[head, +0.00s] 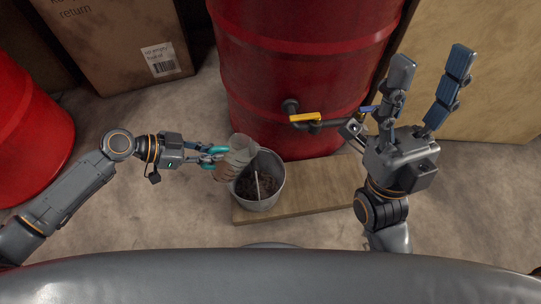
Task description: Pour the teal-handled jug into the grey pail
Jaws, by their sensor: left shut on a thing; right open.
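The jug (236,151) is pale and greyish with a teal handle (211,154). My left gripper (212,154) is shut on the handle and holds the jug at the upper left rim of the grey pail (270,201). The jug looks tilted, but I cannot tell whether anything flows from it. The pail stands on a wooden board and has dark contents with a thin pale rod or streak across them. My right gripper (430,90) is open and empty, raised to the right of the pail, with its fingers pointing up.
A large red drum (290,60) with a yellow-handled tap (305,117) stands behind the pail. The wooden board (325,185) lies under the pail. Another red drum (30,135) is at the left. Cardboard boxes (125,45) stand at the back left. Floor is clear at lower left.

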